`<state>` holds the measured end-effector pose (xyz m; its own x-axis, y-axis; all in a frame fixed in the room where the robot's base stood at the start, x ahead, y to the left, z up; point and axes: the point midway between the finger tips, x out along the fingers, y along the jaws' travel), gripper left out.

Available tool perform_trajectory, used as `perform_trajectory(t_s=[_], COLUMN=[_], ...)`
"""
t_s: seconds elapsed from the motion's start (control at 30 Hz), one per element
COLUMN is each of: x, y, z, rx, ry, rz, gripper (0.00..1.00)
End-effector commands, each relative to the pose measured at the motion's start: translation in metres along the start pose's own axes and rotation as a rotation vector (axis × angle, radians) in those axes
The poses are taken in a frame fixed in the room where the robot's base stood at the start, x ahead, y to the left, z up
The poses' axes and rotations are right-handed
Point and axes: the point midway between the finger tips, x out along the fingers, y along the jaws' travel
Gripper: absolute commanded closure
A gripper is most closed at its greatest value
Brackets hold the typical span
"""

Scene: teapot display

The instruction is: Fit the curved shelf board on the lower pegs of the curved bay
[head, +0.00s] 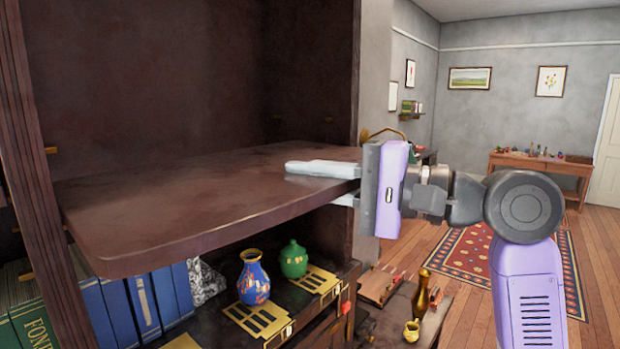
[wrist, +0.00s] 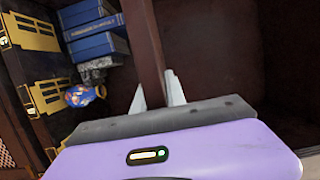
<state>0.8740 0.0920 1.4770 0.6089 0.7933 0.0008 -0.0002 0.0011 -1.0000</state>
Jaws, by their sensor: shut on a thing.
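The curved shelf board (head: 200,200) is dark brown, with a rounded front corner, and lies about level inside the curved bay (head: 190,70). My gripper (head: 325,180) is shut on the board's right edge, one finger above and one below. In the wrist view the board (wrist: 147,50) shows edge-on between the two fingers (wrist: 158,92). Small brass pegs show at the bay's left post (head: 26,276), at the left back (head: 50,150) and at the back right (head: 327,119). Whether the board touches any lower peg cannot be seen; the board hides part of the bay.
Below the board stand blue books (head: 140,305), a blue painted vase (head: 253,277), a green lidded jar (head: 293,259) and brass-coloured plates (head: 258,320). The bay's left post (head: 40,180) stands close beside the board. Open floor and a red rug (head: 470,255) lie to the right.

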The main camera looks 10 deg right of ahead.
Motion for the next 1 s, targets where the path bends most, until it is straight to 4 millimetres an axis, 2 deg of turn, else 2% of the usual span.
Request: perform_trajectory(t_s=[1.0], x=[0.019], y=[-0.003], z=[-0.005], rx=[-0.003], ry=[0.000], rz=[-0.006], gripper=[1.00])
